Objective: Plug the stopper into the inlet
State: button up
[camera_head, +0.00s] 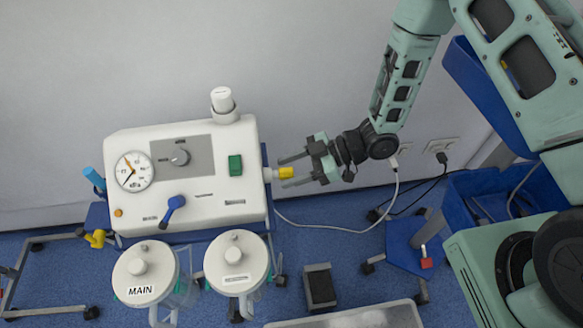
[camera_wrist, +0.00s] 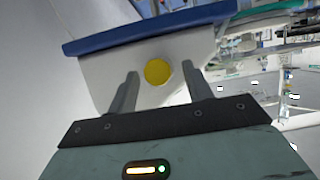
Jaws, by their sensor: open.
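The yellow stopper (camera_head: 286,173) sits at the end of a short white inlet (camera_head: 269,174) on the right side of the white suction machine (camera_head: 218,208). My gripper (camera_head: 285,172) is open, its two fingers on either side of the stopper with gaps showing. In the wrist view the stopper's round yellow face (camera_wrist: 158,72) lies between and beyond my open fingers (camera_wrist: 162,90). Whether the stopper is fully seated in the inlet cannot be told.
Two white-lidded jars (camera_head: 144,285) stand in front of the machine, one marked MAIN. A white cable (camera_head: 345,231) hangs below my gripper. A blue bin (camera_head: 490,205) stands at the right. A dark pedal-like box (camera_head: 320,287) lies on the blue floor. The wall is behind.

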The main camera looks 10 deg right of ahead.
jog(key=v, duration=0.7)
jog(key=shift+d, duration=0.25)
dwell(0.3)
